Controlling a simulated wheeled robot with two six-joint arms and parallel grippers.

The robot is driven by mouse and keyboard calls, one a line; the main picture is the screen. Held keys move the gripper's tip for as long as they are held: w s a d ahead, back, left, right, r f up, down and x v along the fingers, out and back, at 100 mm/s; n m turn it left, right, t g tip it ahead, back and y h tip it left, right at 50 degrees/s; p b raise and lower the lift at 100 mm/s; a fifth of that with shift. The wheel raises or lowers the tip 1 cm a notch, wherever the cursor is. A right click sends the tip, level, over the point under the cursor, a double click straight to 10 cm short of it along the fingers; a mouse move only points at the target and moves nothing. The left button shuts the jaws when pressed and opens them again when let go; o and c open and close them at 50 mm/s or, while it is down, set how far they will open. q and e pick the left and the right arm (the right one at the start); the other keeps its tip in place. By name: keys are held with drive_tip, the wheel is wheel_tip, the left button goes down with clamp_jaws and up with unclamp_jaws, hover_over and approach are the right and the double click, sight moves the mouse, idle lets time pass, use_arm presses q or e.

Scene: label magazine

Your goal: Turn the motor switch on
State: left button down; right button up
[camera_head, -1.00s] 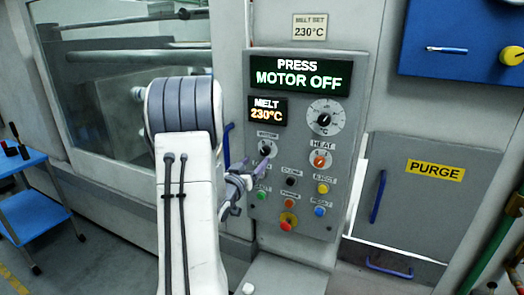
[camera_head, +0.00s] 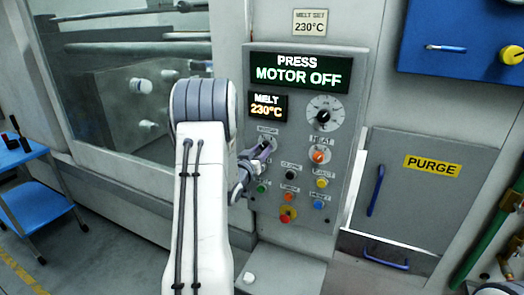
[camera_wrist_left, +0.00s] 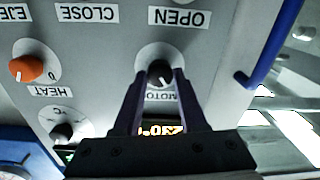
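The grey control panel (camera_head: 345,190) has a green display (camera_head: 302,74) reading "PRESS MOTOR OFF". The motor switch is a dark round knob (camera_wrist_left: 160,72) on a pale dial in the left wrist view, with a partly covered MOTOR label beside it. My left gripper (camera_wrist_left: 160,76) is at the knob, with one finger on each side of it. The fingers stand apart and look open; whether they touch the knob is hard to tell. In the head view my left gripper (camera_head: 264,152) largely hides the knob.
The orange heat knob (camera_head: 319,156) and a large melt dial (camera_head: 323,115) are right of the motor switch. Several coloured push buttons sit below. A blue handle (camera_wrist_left: 272,45) runs close by in the wrist view. A purge door (camera_head: 415,195) stands to the right.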

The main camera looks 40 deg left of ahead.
use_arm(q)
drive_tip(key=shift+f+b, duration=0.1)
drive_tip(key=shift+b, duration=0.45)
drive_tip(key=m+b, duration=1.2)
drive_tip(key=b, duration=0.6)
drive_tip(key=shift+f+b, duration=0.15)
drive_tip(key=shift+b, duration=0.2)
drive_tip(key=shift+m+b, duration=0.9)
drive_tip(key=shift+m, duration=0.2)
drive_tip(key=shift+r, duration=0.2)
drive_tip(key=shift+c, duration=2.3)
unclamp_jaws()
drive_tip(key=shift+s, duration=0.1)
